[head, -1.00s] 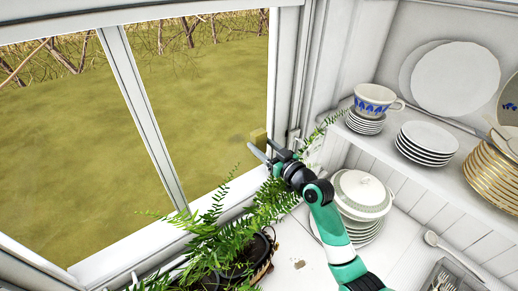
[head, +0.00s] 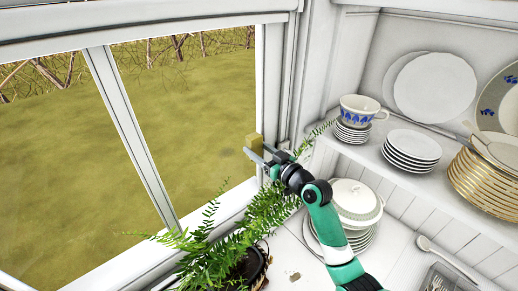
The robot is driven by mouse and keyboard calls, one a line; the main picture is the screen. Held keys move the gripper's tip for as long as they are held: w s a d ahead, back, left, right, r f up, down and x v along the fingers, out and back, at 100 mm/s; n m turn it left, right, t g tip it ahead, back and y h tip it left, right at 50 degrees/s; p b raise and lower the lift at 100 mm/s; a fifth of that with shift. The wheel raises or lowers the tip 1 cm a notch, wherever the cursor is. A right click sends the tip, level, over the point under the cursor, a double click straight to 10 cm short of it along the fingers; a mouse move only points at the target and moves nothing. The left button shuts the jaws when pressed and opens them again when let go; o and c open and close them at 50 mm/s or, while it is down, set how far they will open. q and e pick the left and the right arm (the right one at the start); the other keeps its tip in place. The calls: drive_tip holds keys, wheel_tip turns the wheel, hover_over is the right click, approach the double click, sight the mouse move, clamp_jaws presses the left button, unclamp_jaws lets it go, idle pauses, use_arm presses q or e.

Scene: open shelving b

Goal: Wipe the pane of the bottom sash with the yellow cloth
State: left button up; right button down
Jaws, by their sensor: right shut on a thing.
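The yellow cloth (head: 253,142) is a small folded block between the fingers of my right gripper (head: 261,157), which is shut on it. The cloth is at the right edge of the window pane (head: 195,130), beside the white sash frame. I cannot tell whether it touches the glass. The pane looks out on grass and bare branches, and a white vertical bar (head: 130,135) divides the window. My left gripper is not in view.
A fern in a dark pot (head: 245,268) stands below the window, its fronds near my right arm. A lidded white tureen (head: 355,202) on plates stands close to the right of that arm. Shelves hold a blue-patterned cup (head: 360,108), stacked plates (head: 412,148) and gold-rimmed bowls (head: 485,182).

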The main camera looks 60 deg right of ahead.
sight(214, 163)
drive_tip(key=shift+w+a+r+p, duration=0.1)
drive_tip(key=shift+w+a+p, duration=0.15)
drive_tip(key=shift+a+p, duration=0.45)
drive_tip(key=shift+w+a+f+p, duration=0.1)
drive_tip(key=shift+w+a+p, duration=0.15)
drive_tip(key=shift+a, duration=0.9)
drive_tip(key=shift+w+a+r+p, duration=0.1)
drive_tip(key=shift+w+a+p, duration=0.15)
drive_tip(key=shift+a+p, duration=0.45)
drive_tip(key=shift+w+a, duration=0.1)
drive_tip(key=shift+a, duration=0.45)
drive_tip(key=shift+w+a+p, duration=0.1)
drive_tip(key=shift+a+p, duration=0.2)
drive_tip(key=shift+a, duration=0.1)
drive_tip(key=shift+w+a+p, duration=0.2)
drive_tip(key=shift+a+p, duration=0.4)
drive_tip(key=shift+a, duration=0.35)
drive_tip(key=shift+w+a, duration=0.1)
drive_tip(key=shift+a, duration=0.3)
drive_tip(key=shift+w+a+p, duration=0.15)
drive_tip(key=shift+a+p, duration=0.25)
drive_tip(key=shift+w+a+f+p, duration=0.1)
drive_tip(key=shift+w+a+p, duration=0.1)
drive_tip(key=shift+a, duration=0.4)
drive_tip(key=shift+w+a+f+p, duration=0.1)
drive_tip(key=shift+a+p, duration=0.05)
drive_tip(key=shift+a, duration=0.45)
